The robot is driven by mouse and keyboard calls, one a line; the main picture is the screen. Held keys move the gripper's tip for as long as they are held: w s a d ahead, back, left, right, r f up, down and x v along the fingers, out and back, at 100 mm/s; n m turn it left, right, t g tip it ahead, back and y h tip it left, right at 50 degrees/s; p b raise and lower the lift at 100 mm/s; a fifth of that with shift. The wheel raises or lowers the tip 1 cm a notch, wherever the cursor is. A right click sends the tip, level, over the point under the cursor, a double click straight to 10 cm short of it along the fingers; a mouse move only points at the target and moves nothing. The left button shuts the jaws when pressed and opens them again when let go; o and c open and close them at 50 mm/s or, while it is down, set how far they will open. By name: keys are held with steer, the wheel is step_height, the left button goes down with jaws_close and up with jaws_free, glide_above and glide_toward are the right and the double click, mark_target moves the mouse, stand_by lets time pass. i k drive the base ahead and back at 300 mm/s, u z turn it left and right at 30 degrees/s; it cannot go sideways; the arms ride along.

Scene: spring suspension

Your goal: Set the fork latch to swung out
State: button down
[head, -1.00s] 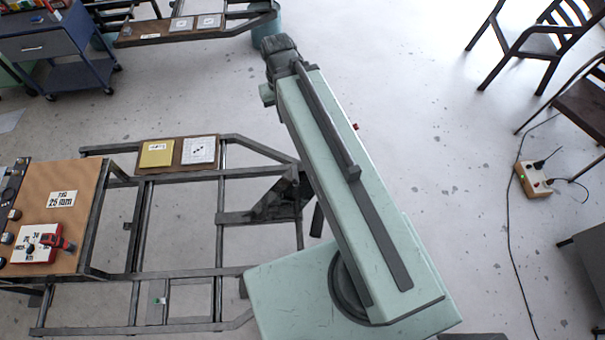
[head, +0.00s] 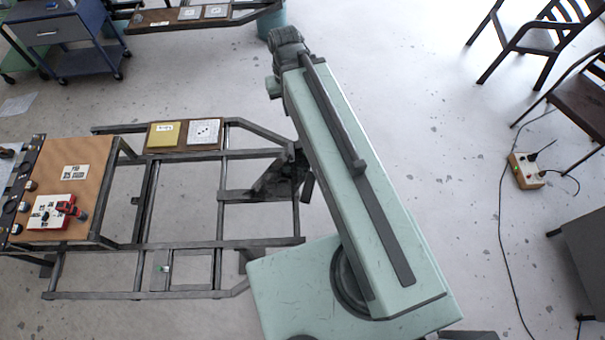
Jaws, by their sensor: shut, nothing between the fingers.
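I cannot make out for sure which part is the fork latch. A red and black handle (head: 70,210) sits on a white square plate (head: 43,216) with dark markings, on the brown bench panel at the left. A dark angled bracket (head: 272,180) shows at the right end of the steel frame, partly behind my arm; I cannot tell what it is. My pale green arm stands across the middle. My gripper is not visible.
The steel frame (head: 180,243) lies left of my arm, with a yellow plate (head: 164,134) and a white plate (head: 204,132) on its far board. A blue cart (head: 75,40) stands back left. Chairs (head: 530,45) and a power box (head: 526,170) with cables are right. Floor between is clear.

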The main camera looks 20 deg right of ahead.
mark_target(290, 156)
steer(key=k, duration=1.15)
